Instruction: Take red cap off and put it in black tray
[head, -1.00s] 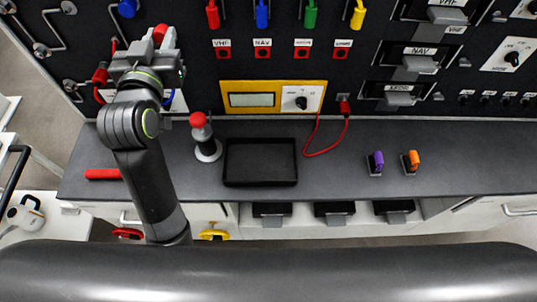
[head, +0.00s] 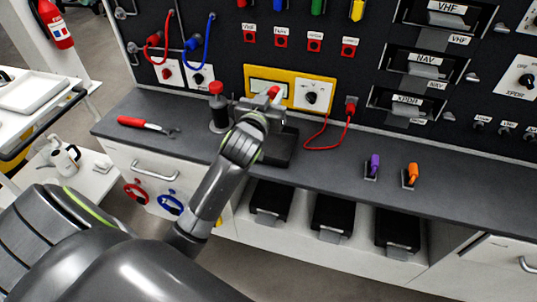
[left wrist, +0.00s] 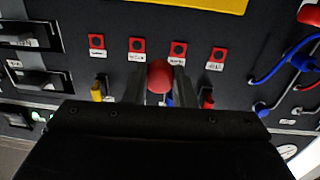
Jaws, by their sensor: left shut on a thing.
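A round red cap (head: 273,91) is between the fingers of my left gripper (head: 268,100). In the left wrist view the red cap (left wrist: 160,77) shows between the two fingers (left wrist: 160,88). My left gripper is shut on it and faces the panel. The black tray (head: 286,150) lies on the counter, below and partly behind my left arm, so its left part is hidden. My right gripper is not in view.
A dark post with a red top (head: 216,87) stands on the counter just left of my gripper. Red-handled pliers (head: 140,122) lie further left. A red cable (head: 325,133) hangs right of the tray. Purple (head: 374,162) and orange (head: 411,173) pieces stand on the right.

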